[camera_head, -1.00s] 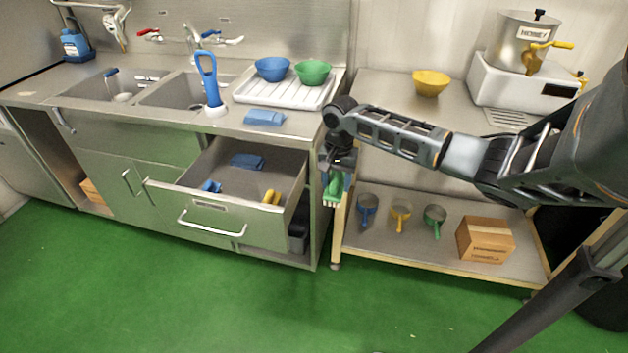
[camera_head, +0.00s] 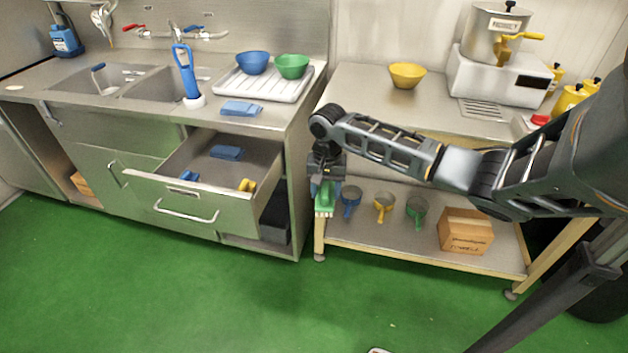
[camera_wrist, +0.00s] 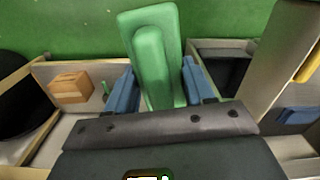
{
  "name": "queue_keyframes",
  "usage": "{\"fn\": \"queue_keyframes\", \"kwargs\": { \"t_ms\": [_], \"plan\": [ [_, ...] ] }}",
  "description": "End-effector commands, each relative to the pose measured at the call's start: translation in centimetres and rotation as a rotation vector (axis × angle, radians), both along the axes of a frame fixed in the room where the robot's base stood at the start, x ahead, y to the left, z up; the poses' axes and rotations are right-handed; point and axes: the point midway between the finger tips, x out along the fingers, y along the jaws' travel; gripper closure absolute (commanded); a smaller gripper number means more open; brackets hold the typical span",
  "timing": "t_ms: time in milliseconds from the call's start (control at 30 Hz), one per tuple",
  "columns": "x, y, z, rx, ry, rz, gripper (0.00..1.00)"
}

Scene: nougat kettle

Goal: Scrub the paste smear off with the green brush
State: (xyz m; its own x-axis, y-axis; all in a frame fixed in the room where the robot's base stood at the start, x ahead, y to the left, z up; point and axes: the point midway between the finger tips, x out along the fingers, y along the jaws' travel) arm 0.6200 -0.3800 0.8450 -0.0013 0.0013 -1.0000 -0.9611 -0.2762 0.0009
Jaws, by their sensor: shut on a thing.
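The green brush (camera_head: 324,198) hangs bristles-down from my gripper (camera_head: 325,180), in front of the gap between the sink unit and the right-hand table. In the wrist view the green brush (camera_wrist: 155,55) stands between the two blue fingers of my gripper (camera_wrist: 163,88), which are shut on it. The bristles are hidden in the wrist view. I cannot make out a paste smear for certain in either view.
The open drawer (camera_head: 200,200) sticks out left of my gripper. The table (camera_head: 350,95) bears a yellow bowl (camera_head: 407,75) and a kettle (camera_head: 495,35). Its lower shelf (camera_head: 370,232) holds scoops and a cardboard box (camera_head: 466,232).

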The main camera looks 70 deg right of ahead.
Motion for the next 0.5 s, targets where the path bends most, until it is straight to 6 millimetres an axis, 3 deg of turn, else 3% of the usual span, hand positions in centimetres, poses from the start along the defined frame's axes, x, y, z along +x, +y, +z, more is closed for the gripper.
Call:
{"fn": "queue_keyframes", "kwargs": {
  "t_ms": [267, 367, 500],
  "plan": [
    [2.1, 6.6, -1.2, 0.002, -0.004, 0.216, 0.72],
    [3.3, 10.4, -1.9, 0.006, -0.004, 0.341, 0.72],
    [5.4, 17.3, -3.2, 0.006, -0.004, 0.573, 0.72]
  ]
}}
